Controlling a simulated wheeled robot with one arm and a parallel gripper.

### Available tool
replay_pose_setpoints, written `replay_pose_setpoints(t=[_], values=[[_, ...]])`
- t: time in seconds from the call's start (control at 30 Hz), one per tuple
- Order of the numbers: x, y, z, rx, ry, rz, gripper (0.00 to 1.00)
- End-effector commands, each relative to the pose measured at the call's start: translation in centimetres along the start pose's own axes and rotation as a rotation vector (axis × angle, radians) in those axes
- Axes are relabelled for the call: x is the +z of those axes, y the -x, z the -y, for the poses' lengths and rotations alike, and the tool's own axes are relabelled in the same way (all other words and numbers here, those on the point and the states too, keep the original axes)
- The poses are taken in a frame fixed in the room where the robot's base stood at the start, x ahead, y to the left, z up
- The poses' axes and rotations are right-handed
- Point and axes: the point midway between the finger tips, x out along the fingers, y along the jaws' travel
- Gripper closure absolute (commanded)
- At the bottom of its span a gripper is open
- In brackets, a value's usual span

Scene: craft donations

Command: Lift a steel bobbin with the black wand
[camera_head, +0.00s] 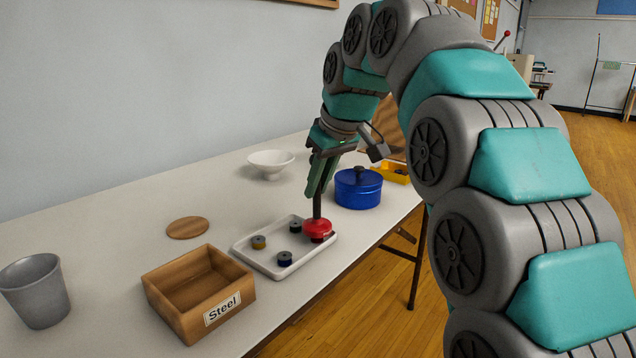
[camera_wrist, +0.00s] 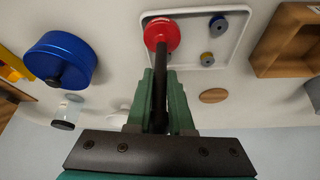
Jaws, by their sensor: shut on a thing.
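My gripper (camera_head: 318,186) is shut on the black wand (camera_head: 317,204), which points down over the white tray (camera_head: 250,262). The wand's red round head (camera_head: 317,227) is at the tray's right side. Something small and dark shows at the head's underside; I cannot tell whether a bobbin clings there. In the tray are a gold bobbin (camera_head: 259,242), a dark bobbin (camera_head: 295,227) and a blue bobbin (camera_head: 285,258), apart from the head. In the wrist view, the red head (camera_wrist: 163,35) overlaps the tray's left part. Which bobbins are steel is not clear.
An open wooden box labelled "Steel" (camera_head: 165,277) stands left of the tray. A blue lidded pot (camera_head: 358,189) and a yellow container (camera_head: 397,177) stand to the right. A white bowl (camera_head: 270,164), a wooden disc (camera_head: 188,227) and a grey cup (camera_head: 37,292) are also on the table.

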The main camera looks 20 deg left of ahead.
Motion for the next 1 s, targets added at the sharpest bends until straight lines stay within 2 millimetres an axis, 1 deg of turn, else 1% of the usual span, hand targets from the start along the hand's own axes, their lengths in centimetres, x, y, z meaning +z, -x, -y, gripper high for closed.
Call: replay_pose_setpoints(t=[0.27, 0.37, 1.0], values=[[0.0, 0.1, 0.0, 0.0, 0.0, -0.001, 1.0], [-0.2, 0.4, 0.0, 0.0, 0.0, -0.001, 1.0], [-2.1, 4.6, 0.0, 0.001, -0.001, -0.001, 1.0]])
